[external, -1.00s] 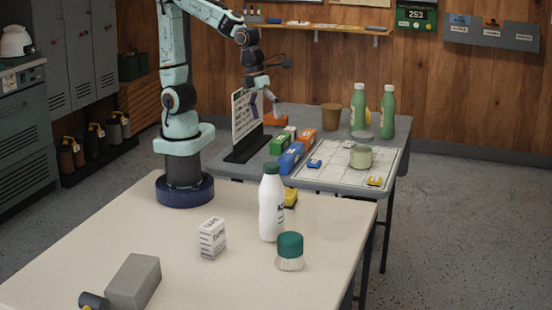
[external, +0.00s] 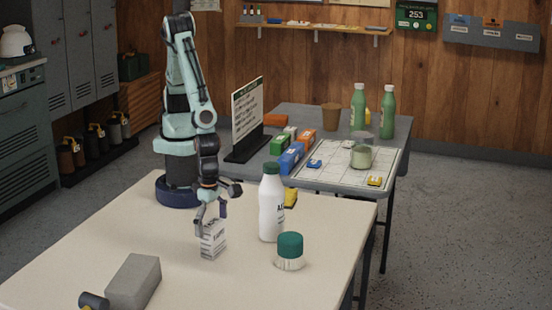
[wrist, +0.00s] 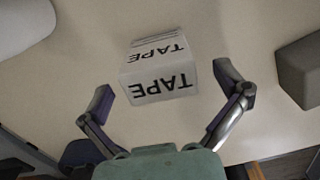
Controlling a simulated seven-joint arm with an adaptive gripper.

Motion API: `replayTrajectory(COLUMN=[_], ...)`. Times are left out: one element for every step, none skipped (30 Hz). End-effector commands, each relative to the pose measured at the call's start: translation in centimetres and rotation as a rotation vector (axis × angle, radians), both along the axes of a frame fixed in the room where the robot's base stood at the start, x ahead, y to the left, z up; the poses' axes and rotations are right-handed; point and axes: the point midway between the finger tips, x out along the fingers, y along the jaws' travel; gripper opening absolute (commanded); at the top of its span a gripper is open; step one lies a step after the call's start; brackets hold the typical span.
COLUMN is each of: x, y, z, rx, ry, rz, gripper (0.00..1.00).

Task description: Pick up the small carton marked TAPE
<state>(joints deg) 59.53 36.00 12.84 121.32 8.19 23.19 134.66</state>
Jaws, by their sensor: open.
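The small white carton (external: 213,242) stands on the near cream table, towards its middle. In the wrist view the carton (wrist: 158,84) shows the black word TAPE, upside down, on two faces. My gripper (external: 210,211) is just above the carton, pointing down. In the wrist view my gripper (wrist: 167,95) is open, with one finger on each side of the carton and visible gaps between. The carton is not held.
On the near table (external: 90,250), a white bottle with a green cap (external: 271,210) and a green-topped brush (external: 289,252) stand right of the carton. A grey block (external: 133,283) lies at the front left. The far table holds small boxes, a sign and green bottles.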

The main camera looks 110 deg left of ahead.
Motion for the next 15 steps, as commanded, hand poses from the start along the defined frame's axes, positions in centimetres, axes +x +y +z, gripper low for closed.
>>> replayTrajectory(x=[0.0, 0.0, 0.01, 0.01, 0.02, 0.02, 0.03, 0.03, 0.03, 0.03, 0.03, 0.03, 0.03, 0.03, 0.03], y=[0.02, 0.01, 0.01, 0.01, 0.0, 0.0, 0.0, 0.0, 0.01, 0.01, 0.01, 0.01, 0.01, 0.01, 0.01], z=[-0.32, -0.42, -0.5, -0.53, -0.53, -0.52, -0.51, -0.51, -0.5, -0.5, -0.5, -0.49, -0.49, -0.49, -0.49], rx=[0.001, 0.0, 0.0, 0.0, 0.0, -0.001, -0.001, -0.001, -0.001, -0.001, -0.001, 0.0, 0.0, 0.0, 0.0], ry=[0.0, 0.0, 0.0, 0.0, -0.001, -0.001, -0.001, -0.001, -0.001, -0.001, -0.001, -0.001, -0.001, -0.001, -0.001], rz=[0.0, 0.0, 0.0, 0.001, 0.001, 0.001, 0.001, 0.001, 0.001, 0.001, 0.001, 0.001, 0.001, 0.001, 0.001], gripper=[0.98, 0.98, 0.98, 0.98, 0.98, 0.98, 0.98, 0.98, 0.98, 0.88, 0.79, 0.67, 0.57, 0.48, 0.36])
